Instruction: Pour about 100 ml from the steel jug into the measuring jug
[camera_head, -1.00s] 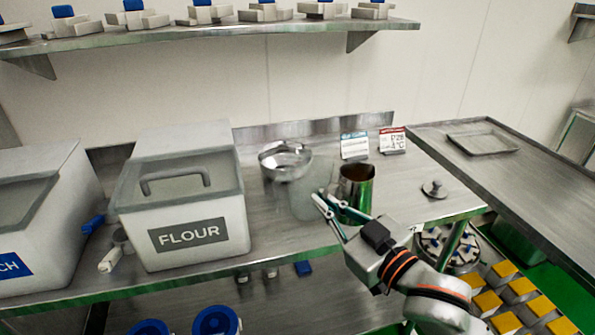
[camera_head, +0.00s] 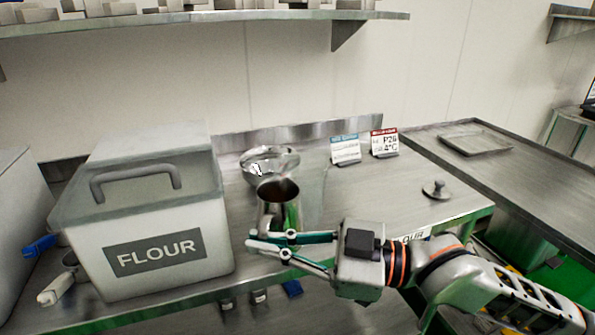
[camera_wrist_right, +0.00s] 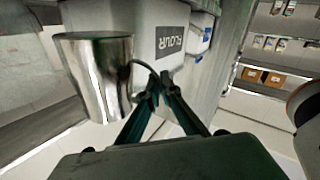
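The steel jug (camera_head: 279,212) is shiny and open-topped. It looks roughly upright in the head view, in front of the steel bowl. My right gripper (camera_head: 262,246) comes in from the right, its two fingers closed together at the jug's handle. In the right wrist view the jug (camera_wrist_right: 98,80) is at the left, and its thin handle runs to the fingertips (camera_wrist_right: 160,78). The measuring jug (camera_head: 314,195) is clear and faint, just right of the steel jug and partly hidden. Its scale and any liquid cannot be read. My left gripper is not in view.
A FLOUR bin (camera_head: 150,235) stands close at the left. A steel bowl (camera_head: 270,163) is behind the jug. Two small sign cards (camera_head: 346,150) stand at the back, and a small lid (camera_head: 436,189) lies at the right. The bench between cards and lid is clear.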

